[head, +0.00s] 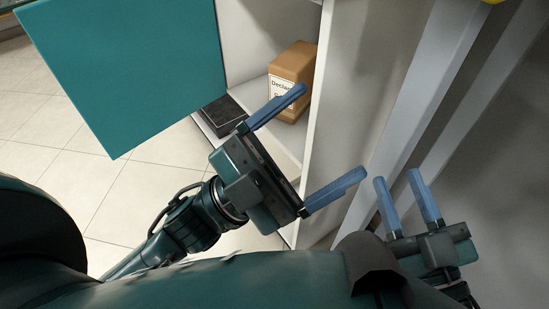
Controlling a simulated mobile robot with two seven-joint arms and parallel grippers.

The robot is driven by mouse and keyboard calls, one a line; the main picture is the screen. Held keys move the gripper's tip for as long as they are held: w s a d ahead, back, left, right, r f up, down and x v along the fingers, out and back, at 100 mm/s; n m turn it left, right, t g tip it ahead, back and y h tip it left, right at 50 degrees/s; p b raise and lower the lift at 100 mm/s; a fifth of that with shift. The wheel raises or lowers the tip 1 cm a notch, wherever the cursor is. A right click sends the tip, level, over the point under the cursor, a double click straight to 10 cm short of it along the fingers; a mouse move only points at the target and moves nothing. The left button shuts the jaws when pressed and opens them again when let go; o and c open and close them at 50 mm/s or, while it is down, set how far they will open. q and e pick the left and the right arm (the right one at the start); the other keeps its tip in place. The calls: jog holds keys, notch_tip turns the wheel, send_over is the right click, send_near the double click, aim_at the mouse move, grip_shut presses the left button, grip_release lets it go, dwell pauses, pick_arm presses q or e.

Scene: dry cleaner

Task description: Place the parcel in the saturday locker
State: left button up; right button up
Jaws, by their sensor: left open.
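A brown parcel (296,63) with a white, partly covered label reading "Decla…" stands on the shelf of an open white locker (262,36). No day name is readable on the locker. My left gripper (333,131) is open and empty, in front of the locker. Its upper finger overlaps the parcel's lower part in the picture; its lower finger lies beyond the locker's right side wall in the picture. I cannot tell whether either touches. My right gripper (397,177) is at the lower right, its fingers apart with nothing between them.
A teal door (130,60) stands swung open left of the locker. A dark flat item (223,110) lies at the locker's lower left. Grey upright panels (420,90) stand right of the locker. The tiled floor (45,130) on the left is clear.

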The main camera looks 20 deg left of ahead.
pick_arm(q)
jog(key=w+a+f+n+t+y, duration=0.3)
jog(key=a+f+n+t+y, duration=0.2)
jog(key=f+n+y, duration=0.4)
jog(key=n+y, duration=0.3)
jog(key=n, duration=0.1)
jog(key=shift+n, duration=0.3)
